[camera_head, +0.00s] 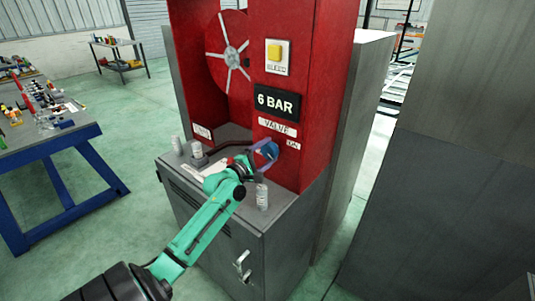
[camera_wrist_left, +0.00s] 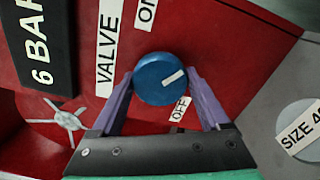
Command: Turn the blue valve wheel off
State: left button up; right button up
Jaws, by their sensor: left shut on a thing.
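The blue valve wheel (camera_head: 270,149) is a round knob on the red panel, below the VALVE label (camera_head: 277,127). In the left wrist view the wheel (camera_wrist_left: 156,72) has a white pointer line aimed right and slightly up. There, the ON label (camera_wrist_left: 147,14) is above the wheel and the OFF label (camera_wrist_left: 180,108) is below it to the right. The pointer lies between the two labels' sides, not directly at OFF. My left gripper (camera_wrist_left: 161,80) is shut on the wheel, one purple finger on each side. My right gripper is not in view.
A 6 BAR sign (camera_head: 277,103) and a yellow button (camera_head: 275,53) are above on the red cabinet. A can (camera_head: 262,197) stands on the grey ledge near my left arm, and more cans stand left of it. A blue-legged workbench (camera_head: 50,140) is at the left.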

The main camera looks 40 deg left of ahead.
pick_arm(q)
jog(key=m, duration=0.5)
jog(key=shift+m+b, duration=0.3)
jog(key=m, duration=1)
jog(key=shift+f+m, duration=0.1)
jog(key=shift+m, duration=2.4)
